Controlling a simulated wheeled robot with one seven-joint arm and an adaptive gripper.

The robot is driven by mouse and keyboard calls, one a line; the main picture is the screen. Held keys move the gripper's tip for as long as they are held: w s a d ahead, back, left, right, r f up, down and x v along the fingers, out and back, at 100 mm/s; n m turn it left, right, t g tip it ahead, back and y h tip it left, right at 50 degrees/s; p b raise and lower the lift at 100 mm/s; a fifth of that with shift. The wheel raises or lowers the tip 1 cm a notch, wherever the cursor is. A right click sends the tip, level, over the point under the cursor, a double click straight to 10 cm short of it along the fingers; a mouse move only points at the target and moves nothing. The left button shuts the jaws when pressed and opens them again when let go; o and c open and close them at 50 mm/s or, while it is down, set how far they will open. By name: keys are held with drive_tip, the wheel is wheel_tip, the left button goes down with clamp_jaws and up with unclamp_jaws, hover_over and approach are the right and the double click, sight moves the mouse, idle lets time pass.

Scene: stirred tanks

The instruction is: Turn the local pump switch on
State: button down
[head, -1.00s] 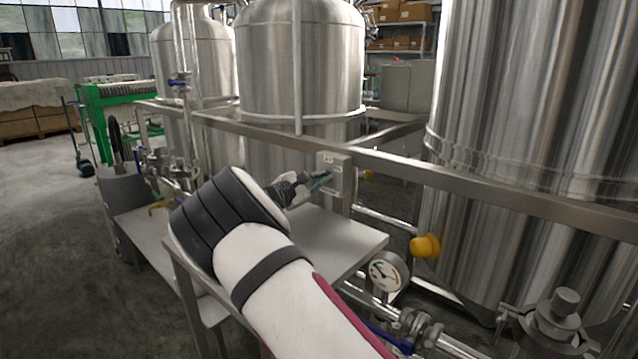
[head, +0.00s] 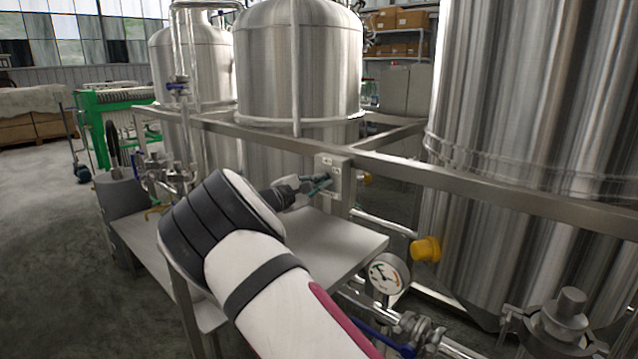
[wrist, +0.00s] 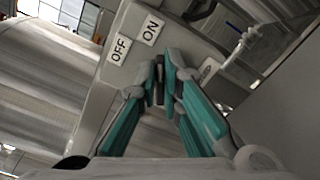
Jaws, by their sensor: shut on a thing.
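The pump switch box (head: 339,176) is a grey box on the frame post, in the middle of the head view. In the wrist view the same box (wrist: 115,85) carries an OFF label (wrist: 119,50) and an ON label (wrist: 151,32). My gripper (head: 322,182) is at the front face of the box. In the wrist view my gripper (wrist: 160,80) has its green-sided fingers closed on a small dark switch handle (wrist: 159,92) below the labels. The fingertips hide most of the handle, so I cannot tell its exact angle.
A steel table (head: 335,240) lies below my arm. A pressure gauge (head: 388,274) and a yellow knob (head: 425,249) stand to the right. A steel frame rail (head: 480,190) runs past the large tank (head: 540,120). Open floor (head: 50,230) is at the left.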

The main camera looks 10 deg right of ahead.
drive_tip(key=c, duration=1.7)
unclamp_jaws()
drive_tip(key=v, duration=1.2)
